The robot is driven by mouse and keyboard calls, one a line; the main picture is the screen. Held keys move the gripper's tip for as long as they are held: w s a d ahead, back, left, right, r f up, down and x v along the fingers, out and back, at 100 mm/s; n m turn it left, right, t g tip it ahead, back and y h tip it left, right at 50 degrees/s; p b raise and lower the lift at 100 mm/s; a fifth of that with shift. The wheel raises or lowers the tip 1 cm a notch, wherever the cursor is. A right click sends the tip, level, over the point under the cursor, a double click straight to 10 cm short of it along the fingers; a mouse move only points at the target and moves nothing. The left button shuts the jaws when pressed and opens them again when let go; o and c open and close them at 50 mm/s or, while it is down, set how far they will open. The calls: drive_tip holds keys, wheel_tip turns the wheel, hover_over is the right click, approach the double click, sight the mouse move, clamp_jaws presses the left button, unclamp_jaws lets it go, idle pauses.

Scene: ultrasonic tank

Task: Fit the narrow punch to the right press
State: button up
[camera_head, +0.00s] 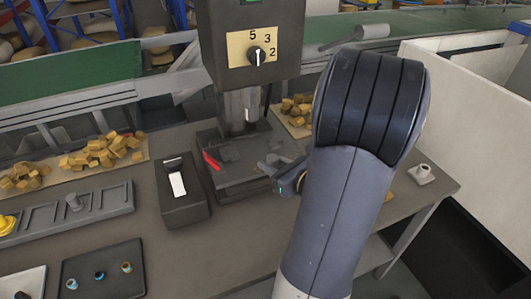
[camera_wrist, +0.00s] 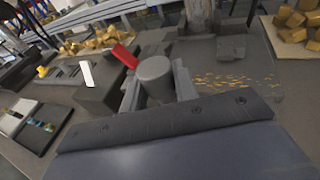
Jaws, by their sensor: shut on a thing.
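The press (camera_head: 248,70) stands at the middle back of the bench, with a dial marked 5, 3 and 2. Its grey ram (camera_head: 238,108) hangs above a dark bed (camera_head: 240,180). It is the only press I can make out. My gripper (camera_wrist: 158,88) is shut on a grey cylindrical punch (camera_wrist: 154,72), whose round end shows between the fingers in the wrist view. In the head view my gripper is mostly hidden by my own arm, at the right front of the press bed. The punch's lower part is hidden.
A dark box with a white switch (camera_head: 178,185) stands left of the press. A slotted rack (camera_head: 104,200) holds a grey peg (camera_head: 73,202) and a yellow piece (camera_head: 8,223). A red piece (camera_head: 212,161) sits at the bed's left. Brass-coloured blocks (camera_head: 105,150) lie behind.

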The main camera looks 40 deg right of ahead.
drive_tip(key=shift+w+d+r+p, duration=0.15)
drive_tip(key=shift+w+d, duration=0.3)
drive_tip(key=shift+w, duration=1.15)
drive_tip(key=shift+w+d+f+p, duration=0.15)
drive_tip(key=shift+w+d, duration=0.25)
drive_tip(key=shift+w, duration=1.25)
drive_tip(key=shift+w+d+r+p, duration=0.15)
drive_tip(key=shift+w+d, duration=0.3)
drive_tip(key=shift+w, duration=1.15)
drive_tip(key=shift+w+d+b, duration=0.15)
drive_tip(key=shift+w+d, duration=0.1)
drive_tip(key=shift+w, duration=0.7)
drive_tip(key=shift+w+d+b, duration=0.15)
drive_tip(key=shift+w+d, duration=0.1)
drive_tip(key=shift+w, duration=0.7)
drive_tip(key=shift+w+d+b, duration=0.15)
drive_tip(key=shift+w+d, duration=0.1)
drive_tip(key=shift+w, duration=0.7)
drive_tip(key=shift+r, duration=0.6)
drive_tip(key=o, duration=1.7)
drive_tip(key=shift+s, duration=0.1)
drive_tip(key=v, duration=0.9)
